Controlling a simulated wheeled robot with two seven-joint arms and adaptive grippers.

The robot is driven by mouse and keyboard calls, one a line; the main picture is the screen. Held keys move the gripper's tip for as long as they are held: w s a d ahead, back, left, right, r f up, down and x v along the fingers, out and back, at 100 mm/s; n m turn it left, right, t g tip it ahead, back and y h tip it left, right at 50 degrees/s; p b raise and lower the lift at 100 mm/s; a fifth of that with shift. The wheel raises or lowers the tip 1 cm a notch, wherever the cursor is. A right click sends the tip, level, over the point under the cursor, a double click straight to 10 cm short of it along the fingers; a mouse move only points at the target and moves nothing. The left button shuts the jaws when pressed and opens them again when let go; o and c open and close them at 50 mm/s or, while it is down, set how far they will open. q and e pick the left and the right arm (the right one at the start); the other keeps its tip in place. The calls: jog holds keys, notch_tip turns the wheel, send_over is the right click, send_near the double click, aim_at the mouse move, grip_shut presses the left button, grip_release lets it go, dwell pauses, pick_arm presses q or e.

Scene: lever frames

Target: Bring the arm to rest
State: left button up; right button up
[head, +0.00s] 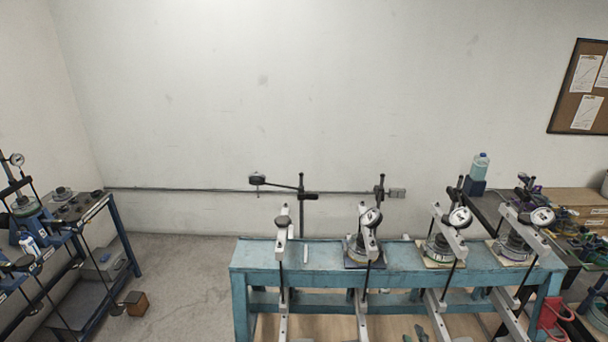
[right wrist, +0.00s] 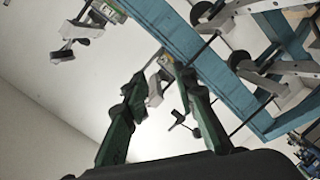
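My right gripper (head: 416,334) shows only as small dark tips at the bottom edge of the head view, in front of the blue bench (head: 300,257) and low among the lever arms. In the right wrist view its two green fingers (right wrist: 158,78) stand apart with a gap between them. Nothing is clearly held; a pale part seen between the fingertips appears to lie behind them. The bench carries several lever frames, with dial gauges such as the one on the frame second from left (head: 371,218). My left gripper is not in view.
Long lever beams (head: 363,322) reach out from the bench toward me. A dark bench (head: 97,208) with more frames stands at the left, with a brown block (head: 136,304) near it. A bottle (head: 480,167) stands at the back right. Floor between the benches is open.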

jog(key=s+d+f+m+g+h, duration=0.1)
jog(key=s+d+f+m+g, duration=0.2)
jog(key=s+f, duration=0.3)
jog(key=s+d+f+m+g+h, duration=0.1)
jog(key=s+d+f+m+g, duration=0.3)
jog(key=f, duration=0.4)
jog(key=s+a+f+m+g+y, duration=0.1)
jog(key=s+f+m+g, duration=0.15)
jog(key=s+f, duration=0.5)
jog(key=s+a+f+m+g+y, duration=0.1)
jog(key=s+f+g+y, duration=0.2)
jog(key=s, duration=0.7)
notch_tip(320, 180, down, 37)
jog(key=s+a+g+h+b, duration=0.1)
jog(key=s+g+b, duration=0.1)
jog(key=b, duration=0.5)
pick_arm(q)
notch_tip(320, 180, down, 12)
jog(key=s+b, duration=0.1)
jog(key=b, duration=0.4)
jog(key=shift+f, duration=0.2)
pick_arm(e)
jog(key=s+f+n, duration=0.1)
jog(key=s+f, duration=1.8)
jog(key=f, duration=0.3)
jog(key=shift+f+g, duration=0.25)
jog(key=shift+g, duration=0.2)
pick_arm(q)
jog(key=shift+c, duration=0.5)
